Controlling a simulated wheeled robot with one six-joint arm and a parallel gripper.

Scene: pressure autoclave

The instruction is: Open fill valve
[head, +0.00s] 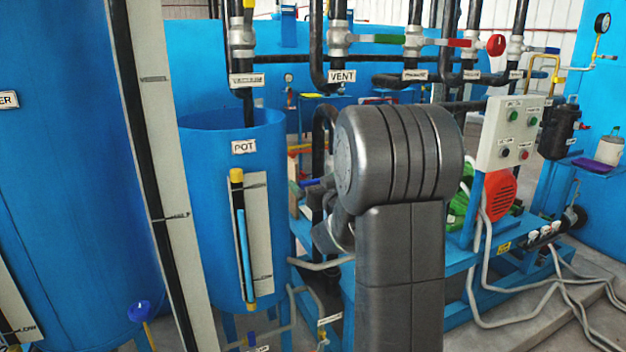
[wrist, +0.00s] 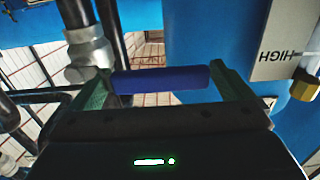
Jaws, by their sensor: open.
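A blue valve handle (wrist: 160,79) lies across the wrist view, between the two fingers of my gripper (wrist: 163,85). The gripper is open, with one finger near each end of the handle; I cannot tell whether either finger touches it. A grey metal fitting (wrist: 90,52) on a dark pipe stands just left of the handle. No label naming the fill valve is readable. In the head view my arm covers the middle and hides the gripper; a small piece of blue (head: 310,183) shows just left of the arm.
The blue pot (head: 205,200) with its level gauge stands left of my arm. Pipes with the VENT label (head: 342,76) and several valves hang above. A control panel (head: 510,133) and red motor (head: 500,195) stand right. A HIGH sign (wrist: 285,50) appears upside down in the wrist view.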

